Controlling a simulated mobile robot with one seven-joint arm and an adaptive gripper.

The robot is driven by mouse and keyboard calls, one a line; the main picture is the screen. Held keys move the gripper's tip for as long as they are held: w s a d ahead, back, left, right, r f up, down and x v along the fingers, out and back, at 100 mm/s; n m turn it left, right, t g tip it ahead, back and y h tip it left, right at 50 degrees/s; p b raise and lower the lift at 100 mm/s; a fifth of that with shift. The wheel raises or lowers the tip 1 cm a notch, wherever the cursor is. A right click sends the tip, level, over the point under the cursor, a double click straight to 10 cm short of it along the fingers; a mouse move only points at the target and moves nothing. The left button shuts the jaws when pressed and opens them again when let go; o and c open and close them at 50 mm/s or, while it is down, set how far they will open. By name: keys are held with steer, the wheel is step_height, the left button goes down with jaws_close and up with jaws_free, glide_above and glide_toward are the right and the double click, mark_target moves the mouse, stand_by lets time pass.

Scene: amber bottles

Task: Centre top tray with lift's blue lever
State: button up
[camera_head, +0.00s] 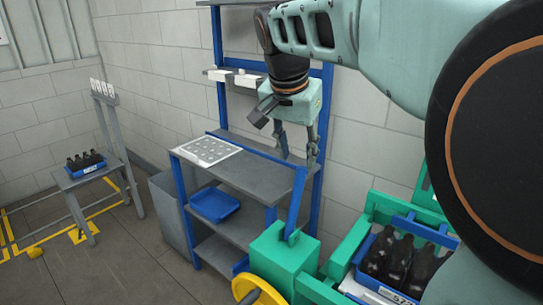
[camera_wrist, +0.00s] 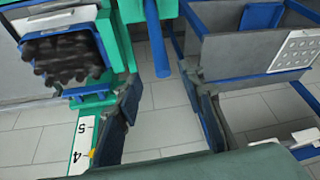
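The lift's blue lever (camera_head: 297,204) stands up from a green block (camera_head: 284,257) on the green lift, leaning slightly right at its top. In the wrist view the lever (camera_wrist: 159,45) is beyond the gap between my fingers. My gripper (camera_head: 297,151) is open and empty, pointing down above the lever's upper end; its two fingers (camera_wrist: 163,88) are spread wide. I cannot tell whether they reach the lever. The blue tray (camera_head: 394,291) with several dark bottles (camera_head: 398,262) sits in the lift at lower right, partly hidden by my arm. Bottles (camera_wrist: 62,58) also show in the wrist view.
A grey shelf unit (camera_head: 265,180) with blue posts stands behind the lever, bearing a white holed plate (camera_head: 207,151) and an empty blue tray (camera_head: 215,206). A yellow wheel (camera_head: 258,290) is on the lift. A stand (camera_head: 98,171) with another bottle tray is at far left.

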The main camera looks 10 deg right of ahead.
mark_target(299, 175)
steer(key=x, duration=1)
steer(key=shift+w+f, duration=0.1)
steer(key=shift+f, duration=0.2)
jaws_close()
